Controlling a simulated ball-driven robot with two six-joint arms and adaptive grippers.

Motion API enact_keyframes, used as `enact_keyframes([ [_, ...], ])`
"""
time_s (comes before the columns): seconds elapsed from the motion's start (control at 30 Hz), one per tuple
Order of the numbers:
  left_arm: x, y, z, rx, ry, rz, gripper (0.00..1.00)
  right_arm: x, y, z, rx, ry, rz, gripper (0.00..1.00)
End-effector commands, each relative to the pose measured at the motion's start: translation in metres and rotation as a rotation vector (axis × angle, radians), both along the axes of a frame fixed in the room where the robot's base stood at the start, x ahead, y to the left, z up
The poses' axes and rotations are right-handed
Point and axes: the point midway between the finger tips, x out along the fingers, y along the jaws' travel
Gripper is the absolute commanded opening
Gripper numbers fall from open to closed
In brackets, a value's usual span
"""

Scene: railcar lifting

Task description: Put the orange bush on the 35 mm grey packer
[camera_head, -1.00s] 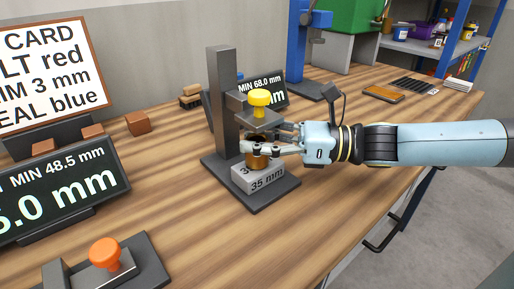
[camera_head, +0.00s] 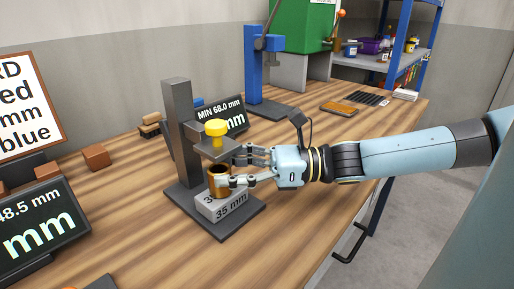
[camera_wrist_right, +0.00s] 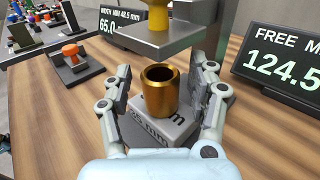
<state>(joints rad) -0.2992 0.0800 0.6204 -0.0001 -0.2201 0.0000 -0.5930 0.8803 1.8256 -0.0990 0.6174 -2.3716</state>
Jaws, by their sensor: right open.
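The orange bush (camera_head: 219,184), a bronze-orange hollow cylinder, stands upright on the grey packer (camera_head: 222,208) marked 35 mm. The packer lies on the dark base of the gauge stand (camera_head: 178,130), below its yellow-knobbed arm. My right gripper (camera_head: 232,170) is open, with its fingers around the bush. In the right wrist view the bush (camera_wrist_right: 159,90) stands between the two spread fingers, with gaps visible on both sides, on the packer (camera_wrist_right: 165,128). My left gripper is not in view.
A display reading MIN 68.0 mm (camera_head: 222,115) stands behind the gauge. A blue press (camera_head: 262,70) and an orange-topped flat device (camera_head: 339,108) are farther back. Brown blocks (camera_head: 96,157) lie at left. The table front right of the gauge is clear.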

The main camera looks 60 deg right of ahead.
Motion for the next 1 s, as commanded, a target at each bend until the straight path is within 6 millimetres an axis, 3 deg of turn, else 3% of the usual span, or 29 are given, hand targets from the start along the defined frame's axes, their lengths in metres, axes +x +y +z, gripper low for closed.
enact_keyframes([
  [0.1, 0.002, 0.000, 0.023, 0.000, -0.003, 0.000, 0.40, -0.022, -0.018, 0.006, -0.002, 0.007, -0.002, 0.59],
  [0.43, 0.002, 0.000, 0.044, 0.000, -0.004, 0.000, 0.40, -0.070, -0.056, 0.003, -0.001, 0.001, -0.001, 0.59],
  [1.0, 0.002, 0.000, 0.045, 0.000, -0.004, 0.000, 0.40, -0.078, -0.062, 0.001, 0.000, -0.001, -0.001, 0.59],
])
